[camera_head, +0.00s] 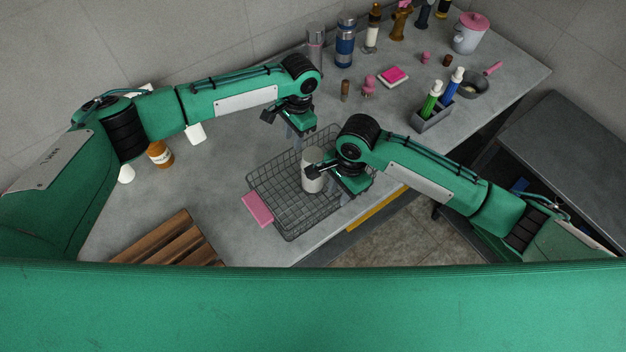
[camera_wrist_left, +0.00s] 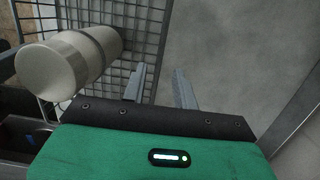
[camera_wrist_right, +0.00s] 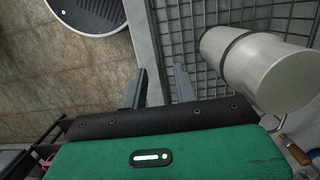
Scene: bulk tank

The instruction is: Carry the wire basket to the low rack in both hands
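The wire basket (camera_head: 283,217) stands on the grey table with a white cylindrical container (camera_head: 311,181) upright inside. My left gripper (camera_head: 297,131) is open at the basket's far rim; the left wrist view shows the basket mesh (camera_wrist_left: 135,20) beside its fingers (camera_wrist_left: 160,85). My right gripper (camera_head: 328,180) is open over the basket's right side; in the right wrist view the basket edge (camera_wrist_right: 205,15) lies near its fingers (camera_wrist_right: 158,85). Whether either gripper touches the rim cannot be told. A brown slatted wooden rack (camera_head: 172,240) lies at the table's lower left.
A pink block (camera_head: 257,208) lies against the basket's left side. A brown jar (camera_head: 160,154) stands under my left arm. Bottles (camera_head: 346,45), a grey caddy (camera_head: 431,118) and a lidded pot (camera_head: 470,33) fill the far table.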

